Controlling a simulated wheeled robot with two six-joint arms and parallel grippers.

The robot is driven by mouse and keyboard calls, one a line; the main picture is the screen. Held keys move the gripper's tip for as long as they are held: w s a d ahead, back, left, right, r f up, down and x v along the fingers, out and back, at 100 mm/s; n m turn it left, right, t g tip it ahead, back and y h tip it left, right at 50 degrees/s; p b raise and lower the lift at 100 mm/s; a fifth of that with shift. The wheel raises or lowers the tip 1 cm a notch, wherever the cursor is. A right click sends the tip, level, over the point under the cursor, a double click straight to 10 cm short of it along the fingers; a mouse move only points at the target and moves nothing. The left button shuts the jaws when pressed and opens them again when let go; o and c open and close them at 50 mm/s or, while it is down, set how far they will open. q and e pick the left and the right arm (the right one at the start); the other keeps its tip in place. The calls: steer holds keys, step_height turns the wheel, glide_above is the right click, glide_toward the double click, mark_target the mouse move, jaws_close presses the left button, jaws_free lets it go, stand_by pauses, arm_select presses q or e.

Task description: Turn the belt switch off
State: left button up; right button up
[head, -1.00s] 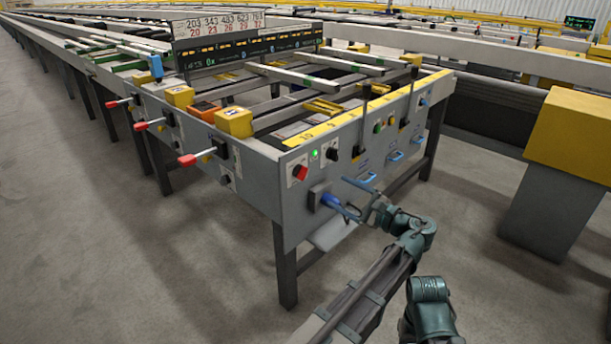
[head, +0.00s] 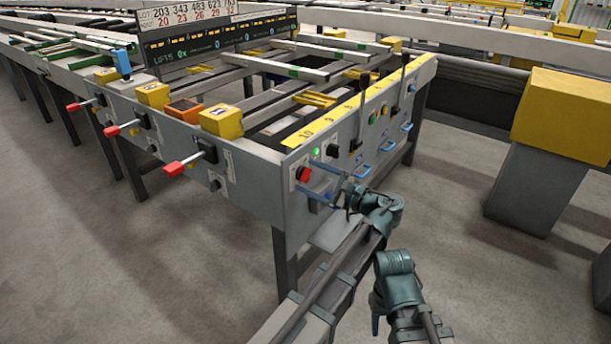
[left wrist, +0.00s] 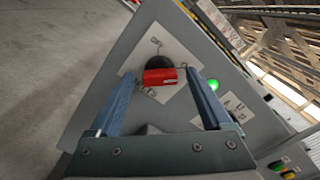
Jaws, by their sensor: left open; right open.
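The belt switch is a red knob (head: 303,174) on a dark round base with a pale label plate, on the grey end panel of the runout table. In the left wrist view the red knob (left wrist: 160,76) shows between the two blue fingers, its bar lying roughly level across the picture. My left gripper (head: 320,180) is open in front of the panel, its fingers on either side of the knob. Whether they touch it, I cannot tell. The lettering around the knob is too small to read surely. My right gripper (head: 376,324) is low, mostly hidden by its own arm, away from the panel.
A green lamp (head: 317,151) and a black knob (head: 333,150) sit right of the switch. Red-tipped levers (head: 174,168) stick out on the left side. Blue handles (head: 388,146) and upright black levers are further right. A yellow-topped post (head: 565,115) stands right. Floor is open in front.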

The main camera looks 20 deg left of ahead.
arm_select(q)
jaws_close()
stand_by(0.3)
steer(key=shift+n, duration=0.4)
steer(key=n, duration=1.2)
steer(key=shift+n, duration=2.5)
